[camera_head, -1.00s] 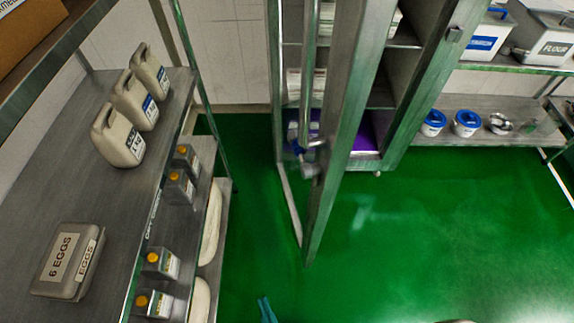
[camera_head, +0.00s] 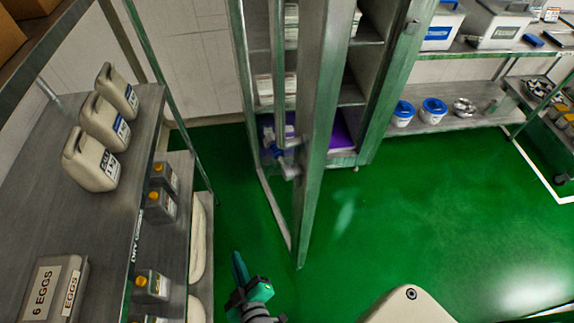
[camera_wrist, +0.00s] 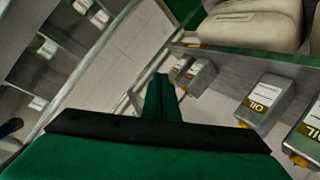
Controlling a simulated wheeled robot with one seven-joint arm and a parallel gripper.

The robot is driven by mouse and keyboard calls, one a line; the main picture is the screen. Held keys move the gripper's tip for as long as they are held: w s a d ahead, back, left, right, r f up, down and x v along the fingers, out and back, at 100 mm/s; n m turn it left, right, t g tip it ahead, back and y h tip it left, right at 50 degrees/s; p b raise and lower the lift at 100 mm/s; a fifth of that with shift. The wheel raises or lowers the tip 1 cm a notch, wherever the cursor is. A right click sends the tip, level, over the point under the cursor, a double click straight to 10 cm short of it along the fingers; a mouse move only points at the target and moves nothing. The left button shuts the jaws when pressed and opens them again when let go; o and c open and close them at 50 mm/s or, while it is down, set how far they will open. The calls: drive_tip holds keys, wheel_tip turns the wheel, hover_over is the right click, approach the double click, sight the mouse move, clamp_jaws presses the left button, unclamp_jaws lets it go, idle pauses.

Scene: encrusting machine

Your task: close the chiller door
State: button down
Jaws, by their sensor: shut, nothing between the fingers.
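The chiller door (camera_head: 312,130) is a tall steel-framed door with a glass pane and a long vertical handle (camera_head: 279,80). It stands wide open, swung out from the chiller cabinet (camera_head: 392,90) toward me. Shelves and a purple item (camera_head: 343,136) show inside the cabinet. My green gripper (camera_head: 238,268) is low in the head view, left of the door's lower edge and apart from it. In the wrist view its fingers (camera_wrist: 160,95) are together with nothing held. The door does not clearly show in the wrist view.
A steel rack (camera_head: 120,190) with jugs, an egg box (camera_head: 52,290) and oil containers stands close on the left of my gripper. Low shelves (camera_head: 455,118) with tubs stand at the back right. Green floor (camera_head: 420,200) right of the door is clear.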

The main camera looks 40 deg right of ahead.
sight(304, 162)
drive_tip(key=w+d+r+m+g+h, duration=0.2)
drive_tip(key=w+d+r+m+h, duration=0.3)
drive_tip(key=r, duration=0.4)
drive_tip(key=w+d+r+m+g+h, duration=0.2)
drive_tip(key=w+d+r+m+h, duration=0.15)
drive_tip(key=w+r+h, duration=0.35)
drive_tip(key=s+a+r+m+g+h, duration=0.1)
drive_tip(key=s+a+r+m+g, duration=0.1)
drive_tip(key=s+r+m+g, duration=0.45)
drive_tip(key=s+a+r+m+g+h, duration=0.1)
drive_tip(key=s+a+r+m+g, duration=0.2)
drive_tip(key=r+m+g, duration=0.6)
drive_tip(key=shift+m+t, duration=0.35)
drive_tip(key=shift+m, duration=0.15)
drive_tip(key=x, duration=1.4)
drive_tip(key=shift+d+r, duration=0.1)
drive_tip(key=shift+r, duration=0.25)
